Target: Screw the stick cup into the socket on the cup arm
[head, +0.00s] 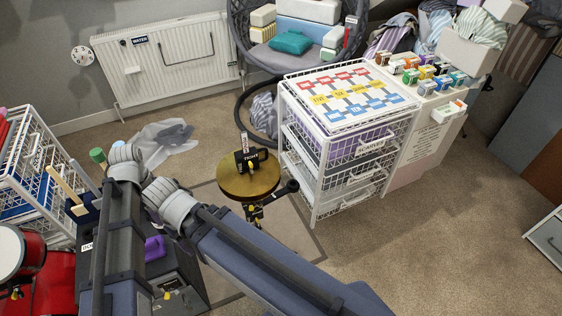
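A round table with a gold-brown top (236,184) stands left of the white drawer unit. A black labelled block (251,160) sits on it with a pale upright piece (245,142) behind. A dark arm with a rounded end (289,187) sticks out at the table's right side; I cannot tell whether this is the cup arm. I cannot make out the stick cup or the socket. My two arms reach up from the bottom, and their grey joints lie close together left of the table. The fingers of both grippers do not show.
A white wire drawer unit (318,190) stands close to the table's right. A white rack (30,140) and a red drum (22,262) are at the left. Crumpled clear plastic (163,140) lies on the floor below the radiator (165,65). Carpet at right (440,240) is clear.

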